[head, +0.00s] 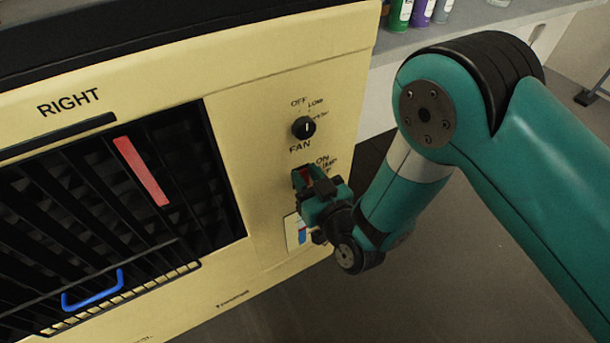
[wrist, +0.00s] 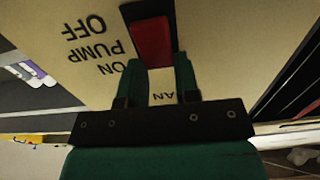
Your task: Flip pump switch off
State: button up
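The red pump switch (wrist: 152,42) sits in a dark slot in the cream panel in the wrist view, beside the upside-down lettering ON, PUMP and OFF. In the head view the switch (head: 305,173) is mostly hidden by my gripper (head: 307,178). In the wrist view my gripper (wrist: 158,64) has its two green fingers apart, with bare panel showing between them. The fingertips are at the near end of the switch. I cannot tell whether they touch it. Which way the switch is tipped is unclear.
The FAN knob (head: 303,127) is just above my gripper on the cream panel (head: 270,225). A black louvred grille (head: 100,190) with a red strip (head: 141,171) and a blue handle (head: 93,290) is to the left. Bottles (head: 400,14) stand on a grey counter behind.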

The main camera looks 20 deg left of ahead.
jog(key=shift+f+b, duration=0.45)
jog(key=shift+b, duration=0.85)
jog(key=t+y+b, duration=0.1)
jog(key=b, duration=0.2)
jog(key=shift+s+d+f, duration=0.1)
jog(key=shift+f, duration=0.1)
jog(key=y+b, duration=0.1)
jog(key=b, duration=0.2)
jog(key=shift+d+t, duration=0.1)
jog(key=shift+t, duration=0.3)
jog(key=shift+s+r+t+y+b, duration=0.1)
jog(key=shift+r+t+y+b, duration=0.1)
jog(key=shift+t+y+b, duration=0.35)
jog(key=shift+r, duration=0.1)
jog(key=o, duration=0.9)
